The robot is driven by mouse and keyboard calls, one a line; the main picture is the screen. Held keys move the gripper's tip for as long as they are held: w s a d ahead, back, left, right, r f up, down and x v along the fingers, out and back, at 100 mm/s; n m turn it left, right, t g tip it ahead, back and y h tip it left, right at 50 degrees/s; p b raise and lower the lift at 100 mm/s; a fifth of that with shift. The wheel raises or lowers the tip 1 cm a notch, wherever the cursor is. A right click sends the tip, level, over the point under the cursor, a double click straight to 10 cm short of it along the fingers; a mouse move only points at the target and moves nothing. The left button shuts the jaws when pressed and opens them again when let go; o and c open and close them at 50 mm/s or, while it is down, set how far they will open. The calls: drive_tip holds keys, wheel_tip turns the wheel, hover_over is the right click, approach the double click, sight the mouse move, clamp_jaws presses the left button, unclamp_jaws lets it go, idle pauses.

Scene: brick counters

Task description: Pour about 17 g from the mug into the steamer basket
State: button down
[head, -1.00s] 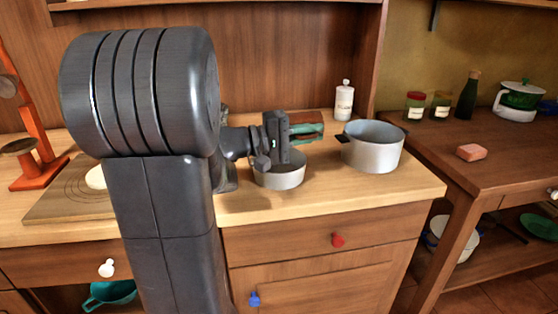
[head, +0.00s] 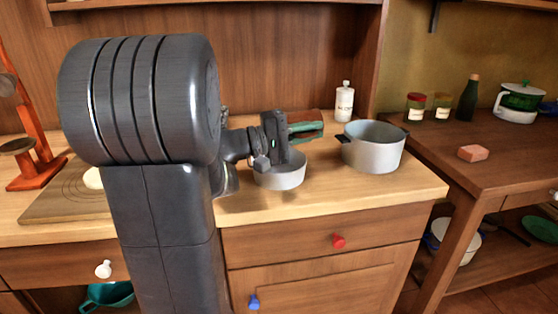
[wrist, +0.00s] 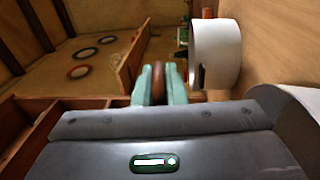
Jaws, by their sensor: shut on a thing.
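My gripper (head: 306,129) is shut on a brown thing, seemingly the mug (head: 303,116), with teal fingers on both sides. The mug's brown edge also shows between the fingers in the wrist view (wrist: 158,83). Most of the mug is hidden, and I cannot see its contents or any stream. A low grey round container, seemingly the steamer basket (head: 283,180), stands on the counter just below my gripper. My gripper and wrist cover part of its rim, and its inside is mostly hidden.
A grey pot (head: 372,154) with a dark handle stands right of the basket; it also shows in the wrist view (wrist: 218,54). A white bottle (head: 344,102) stands behind. A wooden board (head: 65,204) lies left. The counter's front strip is clear.

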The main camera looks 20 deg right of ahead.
sight(305, 113)
drive_tip(key=shift+r+h+b, duration=0.1)
drive_tip(key=shift+h+b, duration=0.2)
drive_tip(key=shift+b, duration=0.15)
drive_tip(key=shift+w+a+r+g+h+b, duration=0.1)
drive_tip(key=shift+a+r+g+h+b, duration=0.2)
drive_tip(key=shift+r+h+b, duration=0.6)
drive_tip(key=shift+a+r+g+h+b, duration=0.1)
drive_tip(key=shift+a+r+h+b, duration=0.4)
drive_tip(key=shift+r+b, duration=0.6)
idle(2.2)
drive_tip(key=shift+d+p, duration=0.2)
drive_tip(key=shift+p, duration=0.4)
drive_tip(key=f+y+p, duration=0.2)
drive_tip(key=d+f+y+p, duration=0.1)
drive_tip(key=f+p, duration=0.1)
drive_tip(key=p, duration=0.1)
drive_tip(key=shift+d+f+t+y, duration=0.15)
drive_tip(key=shift+f+t+y, duration=0.05)
drive_tip(key=shift+t+y, duration=0.2)
drive_tip(key=shift+d+r+y+p, duration=0.15)
drive_tip(key=shift+y+p, duration=0.35)
drive_tip(key=shift+p, duration=0.7)
